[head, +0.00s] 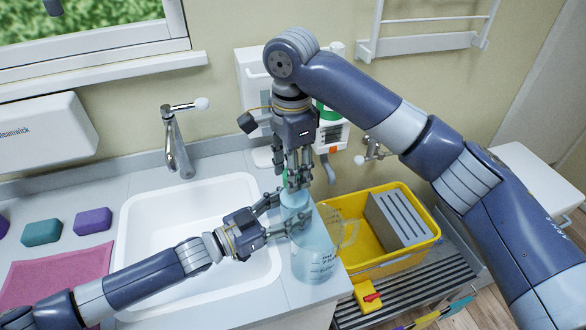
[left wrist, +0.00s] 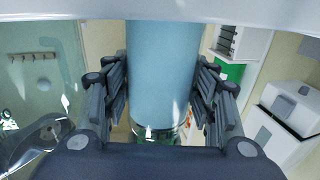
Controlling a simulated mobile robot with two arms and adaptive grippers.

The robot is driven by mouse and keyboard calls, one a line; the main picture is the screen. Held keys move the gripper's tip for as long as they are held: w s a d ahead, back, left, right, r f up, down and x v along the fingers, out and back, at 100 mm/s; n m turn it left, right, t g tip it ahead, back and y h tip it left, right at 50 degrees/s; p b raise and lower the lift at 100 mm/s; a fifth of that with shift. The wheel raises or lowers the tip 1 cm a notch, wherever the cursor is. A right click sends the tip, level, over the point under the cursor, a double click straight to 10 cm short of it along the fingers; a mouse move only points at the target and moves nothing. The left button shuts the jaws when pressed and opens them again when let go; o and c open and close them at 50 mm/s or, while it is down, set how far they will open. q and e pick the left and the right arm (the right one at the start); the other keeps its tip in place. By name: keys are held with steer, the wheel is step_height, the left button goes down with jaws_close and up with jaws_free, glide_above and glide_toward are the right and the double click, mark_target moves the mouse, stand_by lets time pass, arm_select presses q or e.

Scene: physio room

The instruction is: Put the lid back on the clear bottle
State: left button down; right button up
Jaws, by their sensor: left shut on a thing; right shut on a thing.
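The clear bottle (head: 315,258), tinted light blue, stands upright at the counter's right end, beside the sink. My left gripper (head: 283,215) comes in from the left and is shut around its upper part. In the left wrist view the bottle (left wrist: 162,65) fills the space between the fingers of my left gripper (left wrist: 162,92). My right gripper (head: 297,180) points down just above the bottle's top and is shut on the lid, a small green piece (head: 285,184) mostly hidden by the fingers. Whether lid and bottle neck touch I cannot tell.
A white sink (head: 135,235) with a tap (head: 176,145) lies left of the bottle. A yellow tub (head: 408,258) holding a grey slotted block (head: 398,220) stands to the right. A wall dispenser (head: 250,80) is close behind my right gripper. Soaps and a pink cloth (head: 55,275) lie left.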

steer(key=m, duration=0.7)
steer(key=shift+w, duration=0.2)
steer(key=o, duration=0.7)
steer(key=shift+c, duration=0.2)
